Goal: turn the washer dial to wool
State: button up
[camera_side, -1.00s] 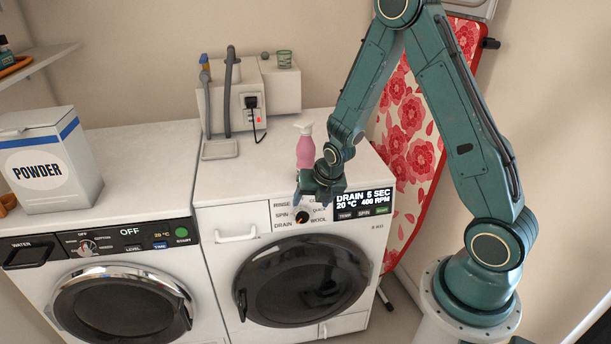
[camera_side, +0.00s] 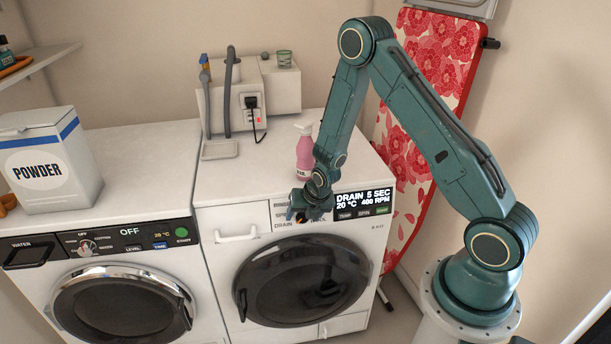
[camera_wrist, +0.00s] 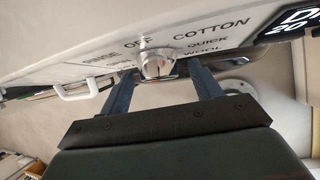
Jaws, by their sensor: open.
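The washer dial (camera_wrist: 158,64) shows in the wrist view as a round silvery knob, ringed by labels including OFF, COTTON, QUICK and WOOL. It sits on the front panel of the right-hand machine (camera_side: 218,218). In the side view my gripper hides most of it. My gripper (camera_wrist: 162,72) is open, one finger on each side of the dial; I cannot tell whether they touch it. In the side view my gripper (camera_side: 304,216) is at the panel. The display (camera_side: 363,199) reads DRAIN 5 SEC, 20 °C, 400 RPM. The dial's pointer direction is unclear.
A second machine (camera_side: 130,220) with its own dial (camera_side: 88,247) and an OFF display stands at left. A pink bottle (camera_side: 304,155) stands on top behind my gripper. A powder box (camera_side: 45,165) stands at left. A white handle (camera_side: 237,236) protrudes left of the dial.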

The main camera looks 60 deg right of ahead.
jog(key=shift+f, duration=0.1)
jog(key=c, duration=1)
jog(key=shift+m+t+y, duration=0.3)
jog(key=shift+s+d+f+m+t+y, duration=0.1)
jog(key=shift+s+d+m+t+y, duration=0.05)
jog(key=shift+m+t+y, duration=0.85)
jog(key=shift+m+t, duration=0.1)
jog(key=shift+t, duration=0.6)
jog(key=o, duration=1)
